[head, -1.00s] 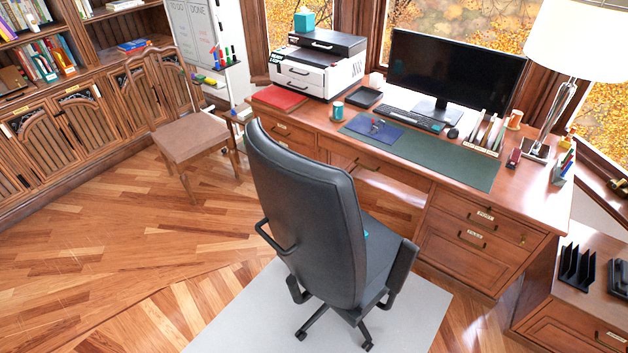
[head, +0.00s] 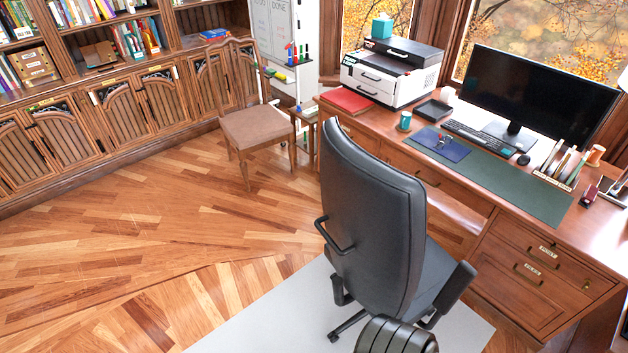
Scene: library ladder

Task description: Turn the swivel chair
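The black swivel chair (head: 372,215) stands on a pale grey floor mat (head: 262,318) in front of the wooden desk. Its tall back is toward me and its seat faces the desk. A metal bar sticks out at the left of the backrest, and an armrest shows at the right. A black ribbed part at the bottom edge, in front of the chair base, seems to be of my own arm. No gripper fingers show in the head view.
The desk (head: 463,212) carries a printer (head: 388,75), a monitor (head: 540,95) and a keyboard (head: 480,137). A wooden chair (head: 258,130) stands at the back before the bookcase (head: 120,110). The wood floor (head: 170,225) left of the swivel chair is clear.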

